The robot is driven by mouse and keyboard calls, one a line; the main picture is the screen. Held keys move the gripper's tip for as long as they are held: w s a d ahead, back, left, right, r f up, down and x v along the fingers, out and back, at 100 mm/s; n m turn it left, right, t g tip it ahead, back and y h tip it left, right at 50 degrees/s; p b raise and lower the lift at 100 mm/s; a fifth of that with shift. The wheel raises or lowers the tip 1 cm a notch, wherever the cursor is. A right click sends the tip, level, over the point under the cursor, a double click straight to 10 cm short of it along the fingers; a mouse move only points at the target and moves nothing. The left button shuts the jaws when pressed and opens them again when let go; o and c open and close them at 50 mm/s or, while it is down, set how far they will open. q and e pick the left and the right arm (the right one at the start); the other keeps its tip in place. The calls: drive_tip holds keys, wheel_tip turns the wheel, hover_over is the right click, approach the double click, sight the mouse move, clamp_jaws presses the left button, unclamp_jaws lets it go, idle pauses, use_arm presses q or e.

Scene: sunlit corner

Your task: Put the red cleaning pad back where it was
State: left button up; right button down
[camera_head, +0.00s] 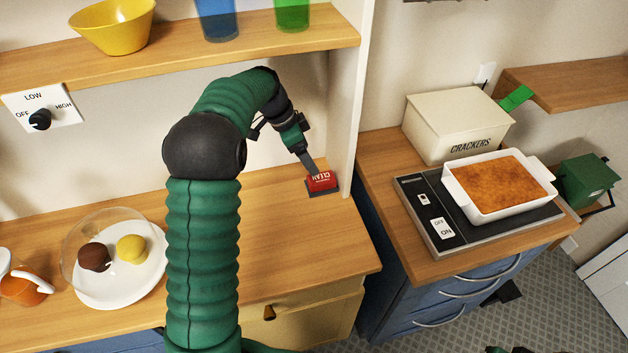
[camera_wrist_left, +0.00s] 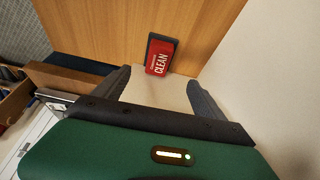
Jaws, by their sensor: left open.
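The red cleaning pad (camera_head: 322,181), marked CLEAN and with a dark backing, rests on the wooden counter (camera_head: 300,235) at its back right, close to the upright white panel. My left gripper (camera_head: 310,165) reaches down at the pad, its fingertips partly overlapping it in the head view. In the left wrist view, the pad (camera_wrist_left: 160,55) lies just beyond and between the two spread fingers of my left gripper (camera_wrist_left: 158,80). The fingers are open, and no grip on the pad shows.
A plate with a clear dome (camera_head: 140,285) and an orange jug (camera_head: 22,288) stand at the left of the counter. A shelf (camera_head: 290,42) hangs above. The white panel (camera_head: 343,110) borders the pad's right. The counter front of the pad is clear.

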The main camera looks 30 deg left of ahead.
use_arm(q)
drive_tip(key=s+d+f+n+y, duration=0.1)
drive_tip(key=s+d+f+n, duration=0.1)
drive_tip(key=s+d, duration=0.4)
drive_tip(key=s+d+f+n+y, duration=0.1)
drive_tip(key=s+d+f+n, duration=0.2)
drive_tip(key=s+d, duration=0.4)
drive_tip(key=s+d+f+n, duration=0.2)
drive_tip(key=s+d+f, duration=0.1)
drive_tip(key=s+d, duration=0.3)
drive_tip(key=shift+s+d+f+n+g+y, duration=0.1)
drive_tip(key=shift+s+n+g+y, duration=0.1)
drive_tip(key=shift+s, duration=0.45)
drive_tip(key=shift+s+d+f+n+g+y, duration=0.1)
drive_tip(key=shift+s+n+g+y, duration=0.1)
drive_tip(key=shift+s, duration=0.45)
drive_tip(key=shift+w+a+r+p, duration=0.15)
drive_tip(key=shift+a+r+p, duration=0.15)
drive_tip(key=shift+r+p, duration=0.15)
drive_tip(key=shift+d, duration=0.1)
drive_tip(key=shift+d+r, duration=0.1)
drive_tip(key=shift+d, duration=0.15)
drive_tip(key=shift+a, duration=0.2)
